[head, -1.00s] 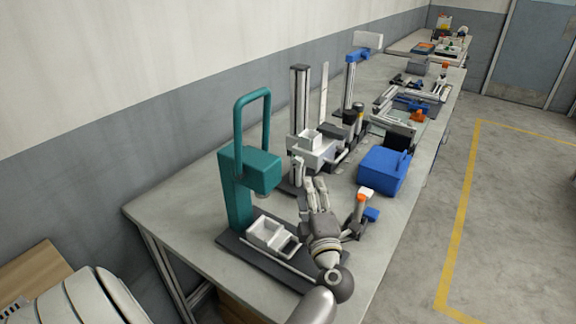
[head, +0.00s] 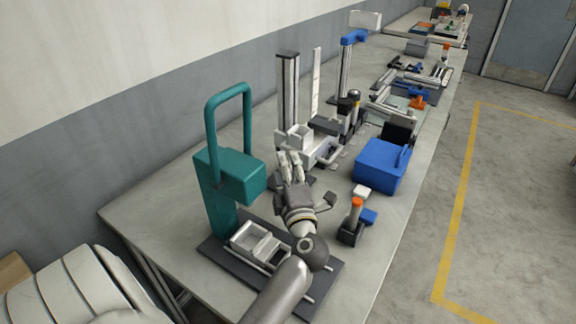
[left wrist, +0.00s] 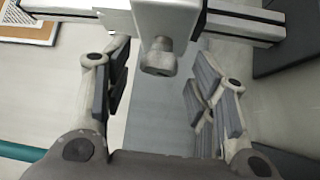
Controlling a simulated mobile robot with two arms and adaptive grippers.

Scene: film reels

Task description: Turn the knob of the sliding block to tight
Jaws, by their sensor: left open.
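In the left wrist view, a pale grey block (left wrist: 166,18) sits on a horizontal metal rail (left wrist: 243,27). Its rounded grey knob (left wrist: 160,57) sticks out toward my left gripper (left wrist: 160,85). The gripper is open, with dark finger pads on both sides and the knob in the gap beyond them. I see no contact with the knob. In the head view, my left gripper (head: 290,162) is just right of the teal press (head: 232,178), in front of a white-and-grey fixture (head: 318,150). The gripper hides part of that fixture. My right gripper is not in view.
A small orange-capped device (head: 355,203) stands right of my left arm, near the table edge. A blue box (head: 381,166) is farther back. Bare table (head: 372,258) lies at front right.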

